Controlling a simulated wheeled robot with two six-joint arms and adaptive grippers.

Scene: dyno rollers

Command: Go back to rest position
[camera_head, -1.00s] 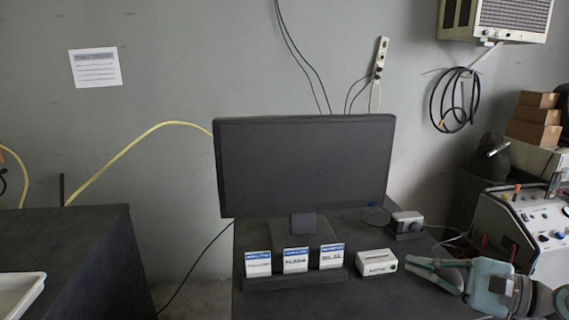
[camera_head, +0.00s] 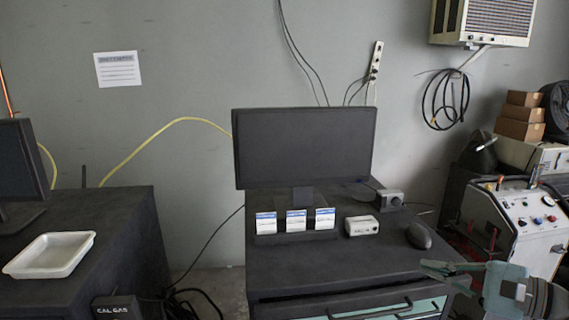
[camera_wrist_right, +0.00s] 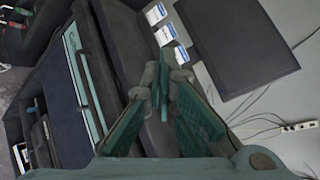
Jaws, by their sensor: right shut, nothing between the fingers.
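My right gripper (camera_head: 447,269) shows at the lower right of the head view, in front of the dark desk's right front corner. Its teal fingers are shut and empty. In the right wrist view the gripper (camera_wrist_right: 160,88) points toward the desk's front edge, with its fingertips together and nothing between them. My left gripper is in neither view.
A monitor (camera_head: 304,148), several white-and-blue cards, a white box (camera_head: 361,226) and a mouse (camera_head: 419,235) are on the dark desk (camera_head: 300,262). A control console (camera_head: 515,222) stands at right. A white tray (camera_head: 50,254) sits on the left cabinet.

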